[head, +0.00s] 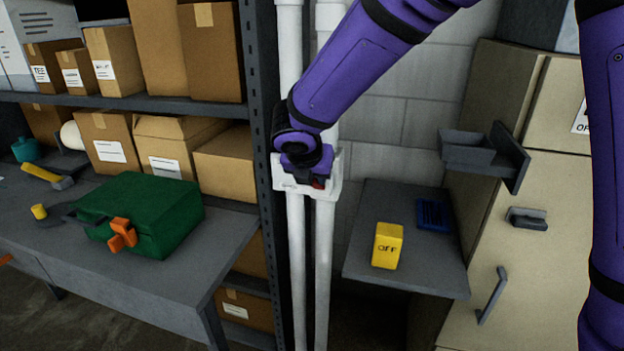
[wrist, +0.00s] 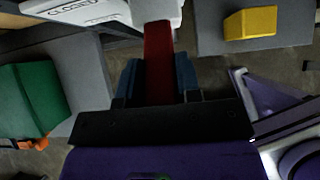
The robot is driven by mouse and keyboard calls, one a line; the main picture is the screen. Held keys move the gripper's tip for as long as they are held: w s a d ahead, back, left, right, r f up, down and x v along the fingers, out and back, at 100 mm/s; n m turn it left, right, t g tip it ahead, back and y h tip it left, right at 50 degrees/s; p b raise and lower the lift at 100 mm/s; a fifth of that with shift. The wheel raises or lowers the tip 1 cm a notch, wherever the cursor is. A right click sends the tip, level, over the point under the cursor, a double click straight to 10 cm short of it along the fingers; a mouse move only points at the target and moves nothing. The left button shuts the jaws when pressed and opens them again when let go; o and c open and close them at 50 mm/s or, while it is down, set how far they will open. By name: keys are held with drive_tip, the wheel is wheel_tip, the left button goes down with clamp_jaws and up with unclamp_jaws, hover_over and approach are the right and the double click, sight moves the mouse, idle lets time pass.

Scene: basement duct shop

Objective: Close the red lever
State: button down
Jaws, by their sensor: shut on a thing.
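The red lever (wrist: 158,58) shows in the wrist view, sticking out from a white box (wrist: 105,10) toward my gripper. My gripper (wrist: 158,80) is shut on the lever, with a blue finger on each side of it. In the head view the white box (head: 334,186) is fixed on two white vertical pipes, and only a small red bit of the lever (head: 318,183) shows beside my gripper (head: 306,178). My purple wrist and arm hide most of the lever and part of the box there.
A grey shelf at right holds a yellow block (head: 387,246) and a blue item (head: 433,216). A green case (head: 150,215) with an orange latch sits on the grey bench at left. Shelves of cardboard boxes (head: 225,163) stand behind. A beige cabinet (head: 504,200) with handles stands right.

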drive_tip(key=shift+w+d+r, duration=0.1)
drive_tip(key=shift+w+r, duration=0.3)
drive_tip(key=shift+r, duration=0.05)
idle(0.3)
drive_tip(key=c, duration=0.8)
unclamp_jaws()
drive_tip(key=shift+w, duration=0.1)
drive_tip(key=v, duration=1)
drive_tip(key=shift+s+r, duration=0.25)
drive_tip(key=shift+s, duration=0.05)
